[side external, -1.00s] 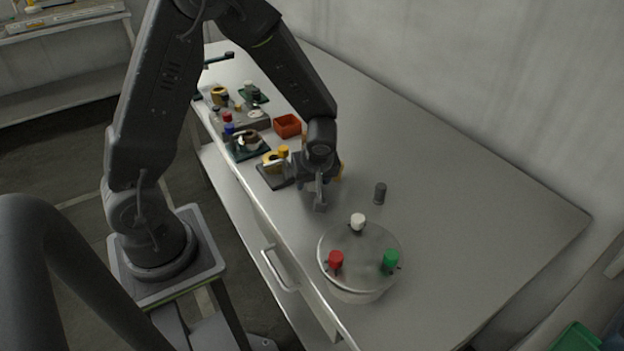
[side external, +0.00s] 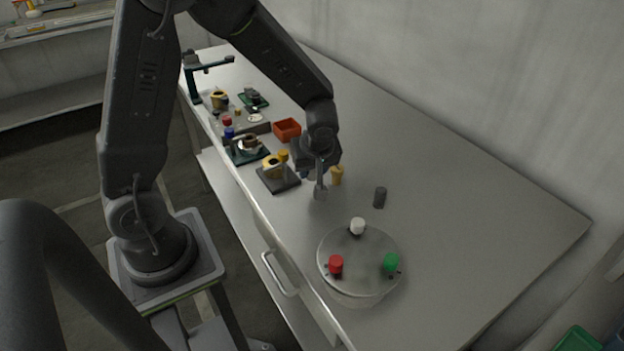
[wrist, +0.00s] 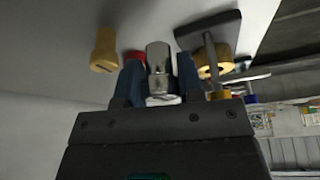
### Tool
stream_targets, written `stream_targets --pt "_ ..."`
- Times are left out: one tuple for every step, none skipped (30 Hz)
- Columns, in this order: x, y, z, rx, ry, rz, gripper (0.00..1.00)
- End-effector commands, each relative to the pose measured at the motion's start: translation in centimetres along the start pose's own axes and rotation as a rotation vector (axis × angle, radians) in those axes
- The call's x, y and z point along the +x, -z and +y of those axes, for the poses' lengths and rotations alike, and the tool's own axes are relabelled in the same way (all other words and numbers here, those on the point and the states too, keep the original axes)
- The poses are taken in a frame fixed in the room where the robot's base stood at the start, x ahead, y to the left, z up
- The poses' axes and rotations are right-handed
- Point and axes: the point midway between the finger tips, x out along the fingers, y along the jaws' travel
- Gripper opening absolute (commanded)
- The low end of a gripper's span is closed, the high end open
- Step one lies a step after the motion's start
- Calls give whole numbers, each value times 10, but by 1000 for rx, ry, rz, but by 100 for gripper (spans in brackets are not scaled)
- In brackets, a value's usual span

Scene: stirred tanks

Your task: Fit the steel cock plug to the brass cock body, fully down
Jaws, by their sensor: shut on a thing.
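My gripper (side external: 319,180) is shut on the steel cock plug (side external: 320,193), which hangs below the fingers above the table. In the wrist view the plug (wrist: 158,60) sits between the two dark blue fingertips. A brass-coloured body (side external: 272,168), which looks like the cock body, sits on a dark square plate (side external: 284,183) left of the gripper. It shows in the wrist view (wrist: 222,62) to the right of the plug, beside a grey rod. The plug and this body are apart. The body's bore cannot be made out.
A loose yellow piece (side external: 337,176) stands just right of the gripper, with a dark grey cylinder (side external: 380,197) farther right. A round tank lid (side external: 360,262) with red, white and green caps is in front. An orange bin (side external: 287,130) and several fittings stand behind. The table's right side is clear.

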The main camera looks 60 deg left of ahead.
Motion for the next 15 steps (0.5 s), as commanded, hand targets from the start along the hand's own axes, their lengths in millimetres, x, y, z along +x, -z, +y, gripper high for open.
stream_targets --pt "-11 5 1 -4 -5 2 10" --pt "-16 7 1 -4 -5 2 10" --pt "-23 10 1 -4 -5 2 10" --pt "-28 12 0 -3 -4 2 10" --pt "-32 14 0 -3 -3 1 10" --pt "-37 16 1 -3 -4 1 10" --pt "-41 18 1 -3 -2 2 10" --pt "-44 19 1 -2 -3 2 10" --pt "-50 21 1 -3 -3 2 10" --pt "-54 23 0 -3 -2 2 10" --pt "-59 25 1 -3 -4 2 10" --pt "-66 28 0 -4 -4 2 10" --pt "-72 30 1 -4 -5 2 10" --pt "-77 32 0 -4 -4 2 10" --pt "-83 35 0 -3 -3 2 10"
